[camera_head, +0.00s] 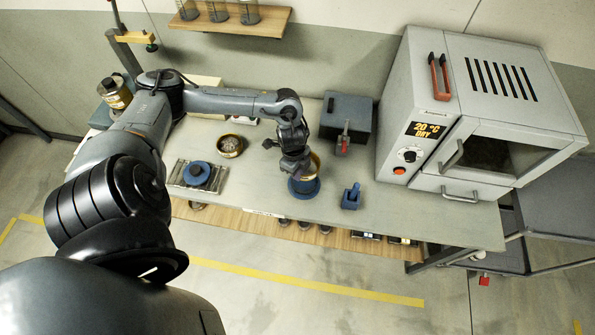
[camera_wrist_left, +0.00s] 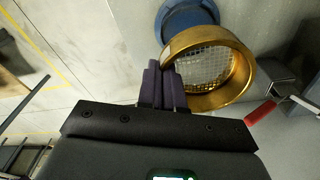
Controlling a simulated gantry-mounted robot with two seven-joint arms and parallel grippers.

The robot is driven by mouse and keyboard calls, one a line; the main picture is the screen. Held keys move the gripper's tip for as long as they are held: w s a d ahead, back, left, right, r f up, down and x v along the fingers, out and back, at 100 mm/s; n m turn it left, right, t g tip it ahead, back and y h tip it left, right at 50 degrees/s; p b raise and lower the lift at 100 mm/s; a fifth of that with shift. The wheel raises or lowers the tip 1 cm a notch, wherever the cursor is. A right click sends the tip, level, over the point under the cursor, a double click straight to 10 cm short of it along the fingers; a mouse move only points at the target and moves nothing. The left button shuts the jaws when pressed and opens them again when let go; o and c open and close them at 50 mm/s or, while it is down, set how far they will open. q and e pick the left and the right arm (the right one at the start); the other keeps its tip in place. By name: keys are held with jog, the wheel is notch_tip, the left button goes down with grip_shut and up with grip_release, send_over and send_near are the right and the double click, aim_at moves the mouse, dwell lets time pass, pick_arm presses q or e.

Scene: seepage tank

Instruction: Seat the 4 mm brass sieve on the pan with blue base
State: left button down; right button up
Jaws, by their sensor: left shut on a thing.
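The brass sieve (camera_wrist_left: 243,70) is a gold ring with a wire mesh floor, large in the left wrist view. In the head view a bit of its brass wall (camera_head: 316,164) shows beside my left gripper (camera_head: 296,168). The purple fingers (camera_wrist_left: 165,85) of my left gripper are shut on the sieve's rim. The pan with blue base (camera_head: 304,188) stands near the table's front edge, under the gripper and sieve. Its blue part (camera_wrist_left: 187,15) shows beyond the sieve in the wrist view. I cannot tell whether sieve and pan touch. My right gripper is not in view.
Another brass vessel with grainy contents (camera_head: 229,145) and a blue round piece on a scale (camera_head: 197,173) stand left. A small blue object (camera_head: 351,197) lies to the right. A dark box (camera_head: 346,117) and a grey oven (camera_head: 480,110) stand behind and right.

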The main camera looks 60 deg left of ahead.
pick_arm(q)
jog(key=shift+r, duration=0.15)
jog(key=shift+f+b, duration=1.65)
jog(key=shift+f, duration=1.35)
jog(key=shift+p, duration=0.65)
jog(key=shift+f+b, duration=0.65)
jog(key=shift+f, duration=0.35)
jog(key=c, duration=1.2)
grip_release()
jog(key=r, duration=0.7)
jog(key=a+r, duration=0.1)
jog(key=r, duration=0.2)
jog(key=shift+s+r, duration=0.3)
jog(key=shift+r, duration=0.05)
